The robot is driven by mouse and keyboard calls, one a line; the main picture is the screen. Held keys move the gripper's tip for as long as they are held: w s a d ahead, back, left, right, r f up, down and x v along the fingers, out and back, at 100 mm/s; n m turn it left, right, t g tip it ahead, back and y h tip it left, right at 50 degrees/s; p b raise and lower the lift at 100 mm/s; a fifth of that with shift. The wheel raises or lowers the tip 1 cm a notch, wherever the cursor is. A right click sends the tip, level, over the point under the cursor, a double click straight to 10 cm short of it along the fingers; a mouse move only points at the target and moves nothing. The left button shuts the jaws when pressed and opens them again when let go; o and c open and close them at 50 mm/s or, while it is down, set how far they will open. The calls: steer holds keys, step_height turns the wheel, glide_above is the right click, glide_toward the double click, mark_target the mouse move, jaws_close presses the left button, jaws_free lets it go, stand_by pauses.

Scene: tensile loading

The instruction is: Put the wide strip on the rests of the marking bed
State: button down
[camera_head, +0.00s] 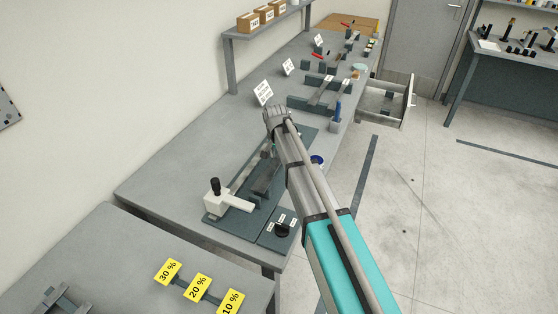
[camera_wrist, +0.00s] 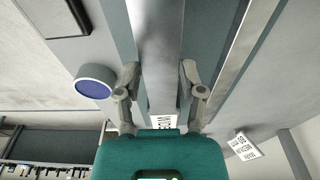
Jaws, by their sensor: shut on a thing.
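The wide strip (camera_wrist: 158,50) is a flat grey metal strip. In the wrist view it runs from the top edge down between the fingers of my gripper (camera_wrist: 160,78), with a white printed label at its near end. The gripper is shut on its two long edges. A dark grey strip-like piece (camera_head: 265,178) shows along the bed. The arm hides part of it, and contact with the rests cannot be told.
A blue-topped round cup (camera_head: 317,160) stands right of the bed, close to my arm. A blue holder (camera_head: 337,115), racks with strips (camera_head: 325,92) and white signs stand farther back. A drawer (camera_head: 392,103) hangs open at the right. The bench left of the bed is clear.

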mark_target(277, 161)
steer(key=shift+f, duration=0.4)
steer(key=shift+c, duration=1)
jaws_free()
steer(key=shift+r, duration=0.15)
step_height(277, 161, up, 12)
steer(key=s+p, duration=0.1)
steer(key=p, duration=1)
steer(key=shift+s+a+p, duration=0.2)
steer(key=shift+a+p, duration=0.05)
steer(key=shift+p, duration=0.1)
steer(key=s+d+n+g, duration=0.1)
steer(key=s+d+n, duration=0.3)
steer(key=s+d, duration=1.9)
steer(key=shift+s+d, duration=0.35)
steer(key=shift+s, duration=0.5)
